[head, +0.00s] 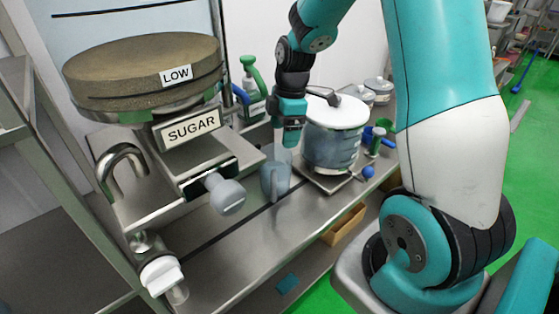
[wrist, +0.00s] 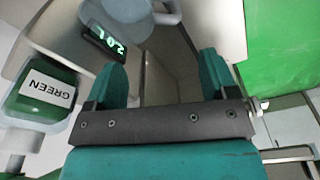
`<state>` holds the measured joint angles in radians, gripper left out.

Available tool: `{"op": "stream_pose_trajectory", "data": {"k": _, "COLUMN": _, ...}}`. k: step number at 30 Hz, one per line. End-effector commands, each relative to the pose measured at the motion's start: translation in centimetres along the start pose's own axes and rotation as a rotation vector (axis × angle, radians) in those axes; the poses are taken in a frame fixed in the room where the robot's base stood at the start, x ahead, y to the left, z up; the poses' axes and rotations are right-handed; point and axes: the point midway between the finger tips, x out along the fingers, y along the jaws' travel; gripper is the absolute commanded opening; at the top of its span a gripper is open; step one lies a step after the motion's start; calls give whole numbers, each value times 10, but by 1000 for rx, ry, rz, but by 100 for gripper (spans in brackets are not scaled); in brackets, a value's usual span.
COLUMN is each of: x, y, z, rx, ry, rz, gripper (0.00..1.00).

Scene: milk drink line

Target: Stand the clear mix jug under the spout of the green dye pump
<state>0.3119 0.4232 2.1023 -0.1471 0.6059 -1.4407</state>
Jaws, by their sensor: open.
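The clear mix jug (head: 275,181), bluish and see-through, stands upright on the steel counter, just below my gripper (head: 288,143) in the head view. In the wrist view the jug (wrist: 120,22) is at the top edge, partly cut off, beside a lit green readout (wrist: 105,42). My gripper (wrist: 161,85) is open, with nothing between its fingers. The green dye pump (head: 251,67) has a green head on a bottle behind the gripper. Its bottle, labelled GREEN (wrist: 46,88), is at the left in the wrist view. I cannot tell whether its spout is over the jug.
A white-lidded vessel (head: 336,135) stands close right of my gripper. The SUGAR dispenser (head: 190,128), with a LOW-marked lid, is at the left. A blue-handled item (head: 240,95) is near the pump. The counter front (head: 225,240) is clear.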

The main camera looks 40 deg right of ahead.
Motion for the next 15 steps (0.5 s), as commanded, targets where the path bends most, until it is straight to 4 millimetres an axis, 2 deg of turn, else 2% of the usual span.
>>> {"op": "stream_pose_trajectory", "data": {"k": 6, "x": 44, "y": -2, "z": 0, "rx": 1, "ry": -1, "rz": -7, "gripper": 79}}
{"op": "stream_pose_trajectory", "data": {"k": 15, "x": 100, "y": -1, "z": 0, "rx": 0, "ry": 0, "rz": -4, "gripper": 79}}
